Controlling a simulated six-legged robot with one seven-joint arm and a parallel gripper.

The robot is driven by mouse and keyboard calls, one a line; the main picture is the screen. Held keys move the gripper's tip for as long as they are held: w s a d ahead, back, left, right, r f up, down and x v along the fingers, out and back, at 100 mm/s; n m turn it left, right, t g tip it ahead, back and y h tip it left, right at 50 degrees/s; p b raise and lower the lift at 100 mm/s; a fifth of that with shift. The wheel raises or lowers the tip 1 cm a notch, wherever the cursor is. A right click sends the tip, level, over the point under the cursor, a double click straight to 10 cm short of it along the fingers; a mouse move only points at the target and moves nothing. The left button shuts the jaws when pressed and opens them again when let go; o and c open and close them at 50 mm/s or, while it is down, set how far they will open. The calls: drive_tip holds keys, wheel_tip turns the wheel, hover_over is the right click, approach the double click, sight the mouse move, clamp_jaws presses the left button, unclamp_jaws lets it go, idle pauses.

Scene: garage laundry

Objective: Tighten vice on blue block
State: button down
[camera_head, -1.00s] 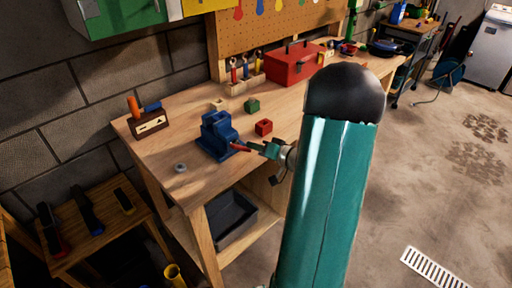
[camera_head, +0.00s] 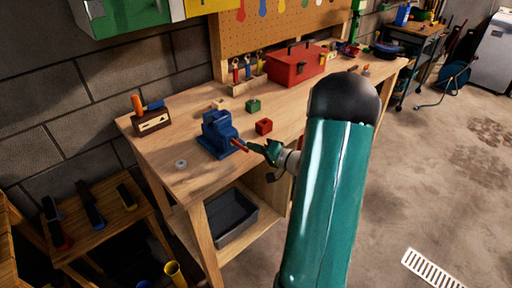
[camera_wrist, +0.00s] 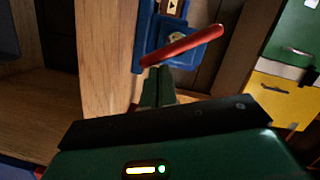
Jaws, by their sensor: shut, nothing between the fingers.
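The blue vice (camera_head: 216,140) stands on the workbench near its front edge. Its red handle bar (camera_head: 238,144) points toward my gripper, and no separate blue block can be made out from the blue vice body. My gripper (camera_head: 256,147) is right beside the handle, in front of the vice. In the wrist view the dark green fingers (camera_wrist: 160,72) are shut and empty, with their tips at the lower end of the slanted red handle (camera_wrist: 183,45). Whether they touch it I cannot tell. Part of the blue vice (camera_wrist: 144,42) shows behind the handle.
A grey ring (camera_head: 181,163) lies at the bench's left front. A red toolbox (camera_head: 296,66) stands farther back. A dark bin (camera_head: 232,220) sits on the shelf below.

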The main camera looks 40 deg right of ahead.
drive_tip(key=shift+a+f+m+y, duration=0.2)
drive_tip(key=shift+a+f+m, duration=0.1)
drive_tip(key=shift+m, duration=0.3)
drive_tip(key=shift+a+f+m+y, duration=0.2)
drive_tip(key=shift+f+m, duration=0.1)
drive_tip(key=shift+m, duration=0.3)
drive_tip(key=shift+a+f+m+t, duration=0.1)
drive_tip(key=shift+a+m+t, duration=0.1)
drive_tip(key=shift+m+t, duration=0.15)
